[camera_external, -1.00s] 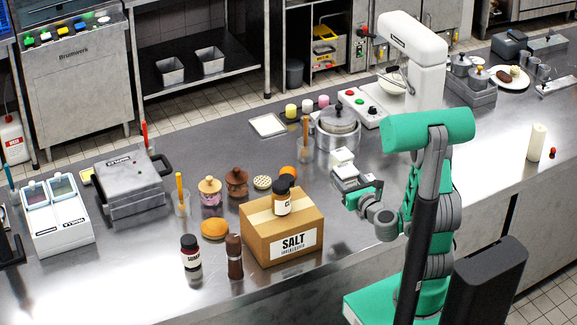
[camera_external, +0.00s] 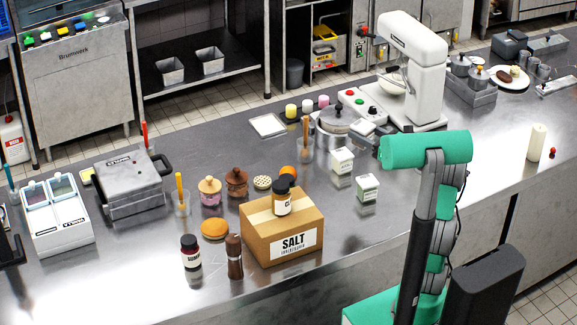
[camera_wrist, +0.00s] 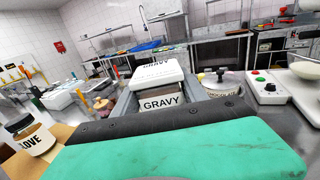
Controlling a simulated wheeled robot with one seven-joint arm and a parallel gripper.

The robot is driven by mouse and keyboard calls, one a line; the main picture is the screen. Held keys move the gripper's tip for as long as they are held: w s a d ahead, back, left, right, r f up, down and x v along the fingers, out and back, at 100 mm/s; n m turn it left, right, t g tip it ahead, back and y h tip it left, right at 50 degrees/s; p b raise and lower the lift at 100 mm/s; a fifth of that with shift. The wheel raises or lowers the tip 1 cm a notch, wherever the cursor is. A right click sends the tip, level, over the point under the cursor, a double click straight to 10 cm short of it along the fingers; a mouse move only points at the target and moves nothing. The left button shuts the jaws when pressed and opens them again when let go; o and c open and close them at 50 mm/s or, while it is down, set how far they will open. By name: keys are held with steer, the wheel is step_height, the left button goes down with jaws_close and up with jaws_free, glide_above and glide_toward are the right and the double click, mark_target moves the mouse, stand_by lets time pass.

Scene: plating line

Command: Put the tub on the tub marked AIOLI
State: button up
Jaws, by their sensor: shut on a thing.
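In the wrist view, a white tub with a dark GRAVY label (camera_wrist: 160,103) sits between the jaws of my gripper (camera_wrist: 163,94), which is shut on it. In the external view my gripper (camera_external: 371,136) is a grey shape beside the lidded pot, partly behind my green arm link; the held tub is not distinct there. Two white-lidded tubs stand on the counter below it: one farther back (camera_external: 342,160), and one with a greenish label nearer and to the right (camera_external: 367,188). Their labels are too small to read, so I cannot tell which is AIOLI.
A SALT carton (camera_external: 281,230) with a jar (camera_external: 282,197) on top stands left of the tubs. A metal pot (camera_external: 338,120) and a button panel (camera_external: 362,108) lie behind them, with a white mixer (camera_external: 416,75) to the right. The counter right of the tubs is mostly clear.

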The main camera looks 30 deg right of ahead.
steer(key=shift+w+a+f+y, duration=0.1)
steer(key=shift+w+f+y, duration=0.1)
steer(key=shift+y, duration=0.1)
steer(key=shift+n, duration=0.3)
steer(key=w+f, duration=0.3)
steer(key=w, duration=0.1)
steer(key=w+d+f+p, duration=0.1)
steer(key=w+f, duration=0.2)
steer(key=w, duration=0.1)
steer(key=w+d+f, duration=0.1)
steer(key=w+f, duration=0.2)
steer(key=w, duration=0.2)
steer(key=shift+w+f, duration=0.1)
steer(key=shift+f, duration=0.05)
steer(key=f+p, duration=0.1)
steer(key=f, duration=0.2)
steer(key=shift+w+d+f, duration=0.1)
steer(key=shift+w+f, duration=0.1)
steer(key=shift+f, duration=0.25)
steer(key=o, duration=1.5)
steer(key=shift+o, duration=0.2)
